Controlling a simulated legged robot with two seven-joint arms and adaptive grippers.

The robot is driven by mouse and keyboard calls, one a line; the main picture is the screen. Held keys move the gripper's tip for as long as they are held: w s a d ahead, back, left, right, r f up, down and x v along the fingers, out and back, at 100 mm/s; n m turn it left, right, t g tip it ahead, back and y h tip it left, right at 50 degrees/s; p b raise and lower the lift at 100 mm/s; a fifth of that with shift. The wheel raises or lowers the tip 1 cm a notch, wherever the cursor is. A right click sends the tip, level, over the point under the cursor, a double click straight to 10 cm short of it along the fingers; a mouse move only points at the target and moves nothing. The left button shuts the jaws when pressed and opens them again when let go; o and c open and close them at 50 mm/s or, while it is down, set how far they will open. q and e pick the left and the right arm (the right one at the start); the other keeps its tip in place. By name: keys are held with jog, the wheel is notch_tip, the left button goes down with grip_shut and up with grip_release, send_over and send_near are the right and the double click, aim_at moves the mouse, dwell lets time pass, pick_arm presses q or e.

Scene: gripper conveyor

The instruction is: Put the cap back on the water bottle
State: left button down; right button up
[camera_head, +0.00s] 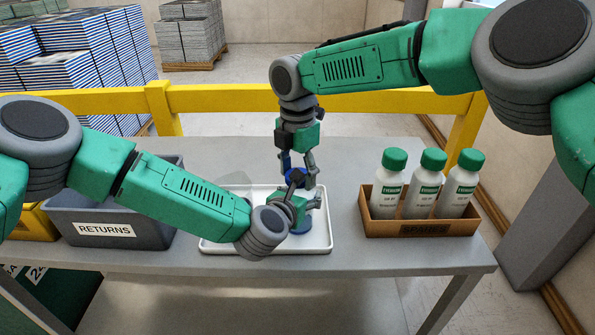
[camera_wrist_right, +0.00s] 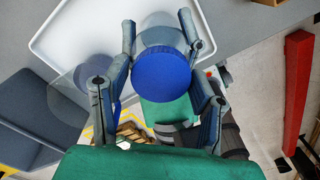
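The blue cap (camera_head: 296,175) shows between the fingers of my right gripper (camera_head: 298,163), which points straight down. In the right wrist view the round blue cap (camera_wrist_right: 162,76) lies between the two fingers of my right gripper (camera_wrist_right: 161,45), which look closed on its sides. The water bottle (camera_head: 301,227) stands upright under the cap; only its blue lower part shows clearly. My left gripper (camera_head: 306,193) reaches in from the left around the bottle's upper part and appears closed on it. The joint between cap and bottle is hidden, so I cannot tell whether they touch.
The bottle stands on a white tray (camera_head: 222,246) on the grey table (camera_head: 345,262). A grey RETURNS bin (camera_head: 150,232) is at left. A brown box (camera_head: 418,228) with three green-capped bottles (camera_head: 427,185) is at right. A see-through object (camera_head: 234,188) stands behind my left arm. A yellow rail (camera_head: 225,98) runs behind.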

pick_arm(q)
jog(key=shift+f, duration=0.1)
pick_arm(e)
jog(key=c, duration=0.6)
jog(key=o, duration=1.2)
jog(key=shift+o, duration=0.2)
jog(key=shift+r, duration=2.3)
jog(key=shift+c, duration=0.3)
notch_tip(320, 180, up, 4)
jog(key=shift+a+f, duration=0.1)
jog(key=shift+f, duration=0.15)
